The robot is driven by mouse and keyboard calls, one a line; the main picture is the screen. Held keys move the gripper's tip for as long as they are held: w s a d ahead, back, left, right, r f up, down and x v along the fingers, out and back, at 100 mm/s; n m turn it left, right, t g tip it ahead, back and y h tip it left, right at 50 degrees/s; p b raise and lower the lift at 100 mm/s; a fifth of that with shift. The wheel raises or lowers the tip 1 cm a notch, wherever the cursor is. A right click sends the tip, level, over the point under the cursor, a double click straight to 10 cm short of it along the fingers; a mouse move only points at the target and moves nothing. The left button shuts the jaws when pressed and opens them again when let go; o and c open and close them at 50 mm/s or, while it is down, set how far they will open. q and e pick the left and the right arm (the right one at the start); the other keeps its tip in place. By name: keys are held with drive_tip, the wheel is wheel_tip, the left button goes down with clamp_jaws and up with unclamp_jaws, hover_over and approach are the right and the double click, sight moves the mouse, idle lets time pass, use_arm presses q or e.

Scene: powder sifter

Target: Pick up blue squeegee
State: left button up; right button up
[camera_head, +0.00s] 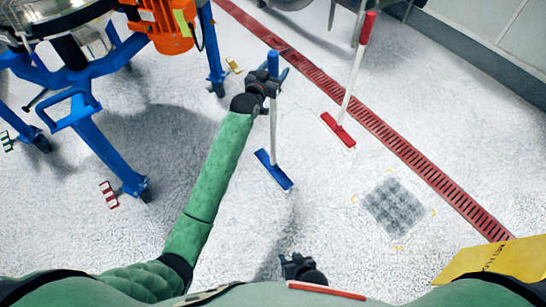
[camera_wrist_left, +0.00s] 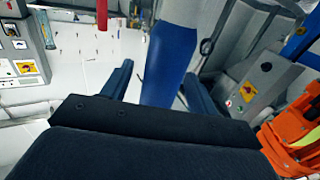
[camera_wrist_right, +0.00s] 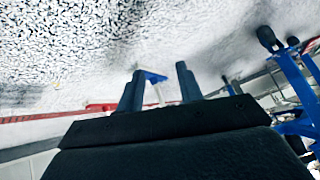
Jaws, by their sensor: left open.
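The blue squeegee stands upright on the floor, with its blue head (camera_head: 273,170) at the bottom, a white pole and a blue grip (camera_head: 273,62) at the top. My left gripper (camera_head: 272,82) is at the blue grip. In the left wrist view, the blue grip (camera_wrist_left: 170,60) rises between the two parted fingers, nearer the right one; the fingers are open. My right gripper (camera_head: 300,262) is low near my body, away from the squeegee. In the right wrist view its fingers (camera_wrist_right: 158,85) stand apart, with the blue head (camera_wrist_right: 154,76) seen far off between them.
A red squeegee (camera_head: 338,130) stands to the right by a red floor drain (camera_head: 400,145). A blue-legged machine frame (camera_head: 100,150) with an orange motor (camera_head: 165,25) is at left.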

use_arm(q)
drive_tip(key=shift+w+d, duration=0.3)
drive_tip(key=shift+w, duration=0.3)
use_arm(e)
drive_tip(key=shift+w+r, duration=0.15)
drive_tip(key=shift+w, duration=0.15)
use_arm(q)
drive_tip(key=shift+c, duration=0.5)
use_arm(e)
drive_tip(key=shift+s, duration=0.1)
use_arm(q)
clamp_jaws()
drive_tip(key=shift+r, duration=0.1)
use_arm(e)
drive_tip(key=shift+s+f, duration=0.4)
drive_tip(key=shift+s, duration=0.25)
